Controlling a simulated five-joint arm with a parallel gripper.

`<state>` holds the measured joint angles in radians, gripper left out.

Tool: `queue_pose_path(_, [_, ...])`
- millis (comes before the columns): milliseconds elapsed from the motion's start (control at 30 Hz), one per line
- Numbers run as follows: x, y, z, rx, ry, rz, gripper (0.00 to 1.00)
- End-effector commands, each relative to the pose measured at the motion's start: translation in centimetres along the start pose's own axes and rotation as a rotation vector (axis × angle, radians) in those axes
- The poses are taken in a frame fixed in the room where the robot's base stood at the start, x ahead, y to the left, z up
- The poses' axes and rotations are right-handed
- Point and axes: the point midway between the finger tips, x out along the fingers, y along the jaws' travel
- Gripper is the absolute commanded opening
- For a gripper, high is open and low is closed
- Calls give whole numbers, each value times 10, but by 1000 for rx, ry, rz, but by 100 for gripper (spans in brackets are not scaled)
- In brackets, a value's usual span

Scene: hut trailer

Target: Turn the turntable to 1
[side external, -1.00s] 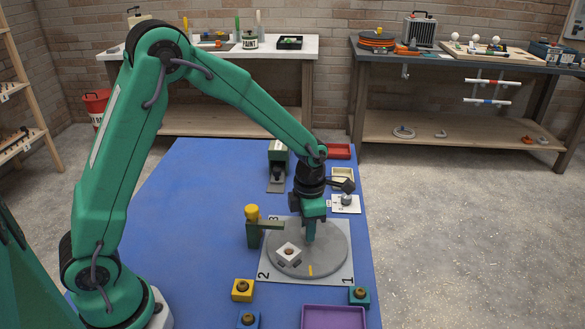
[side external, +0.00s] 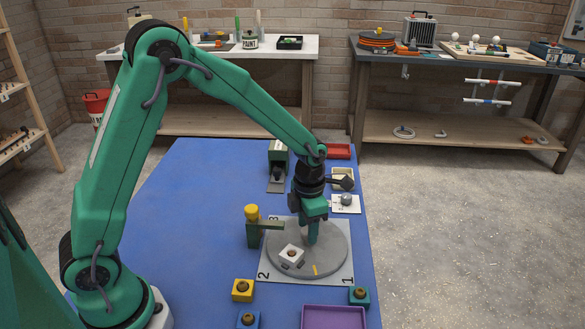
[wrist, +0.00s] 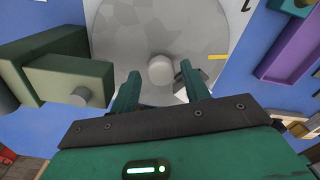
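The grey turntable (side external: 335,250) lies on a white plate (side external: 266,268) with numbers at its corners. Its yellow mark (side external: 315,269) is at the front edge, between 2 and 1 and nearer the 1 (side external: 347,280). The yellow mark also shows at the right in the wrist view (wrist: 217,57). A white block (side external: 291,256) sits on the disc. My gripper (side external: 312,241) is low over the disc. In the wrist view its fingers (wrist: 160,78) are apart, with a grey round peg (wrist: 160,70) between them; the right finger partly hides the white block. I cannot tell contact.
A green post with a yellow top (side external: 252,213) has an arm reaching over the disc's left edge. Yellow (side external: 243,291) and teal (side external: 359,297) blocks and a purple tray (side external: 335,318) stand in front. The blue table (side external: 190,220) is clear at left.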

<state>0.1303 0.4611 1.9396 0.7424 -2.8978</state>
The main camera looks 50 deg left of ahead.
Motion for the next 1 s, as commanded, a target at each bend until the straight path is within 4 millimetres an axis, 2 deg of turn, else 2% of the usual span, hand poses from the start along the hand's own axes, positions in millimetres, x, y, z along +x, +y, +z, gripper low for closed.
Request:
queue_pose_path(467, [-5, -1, 1, 3, -3, 1, 51])
queue_pose_path(1000, [-66, 0, 1, 2, -4, 1, 51])
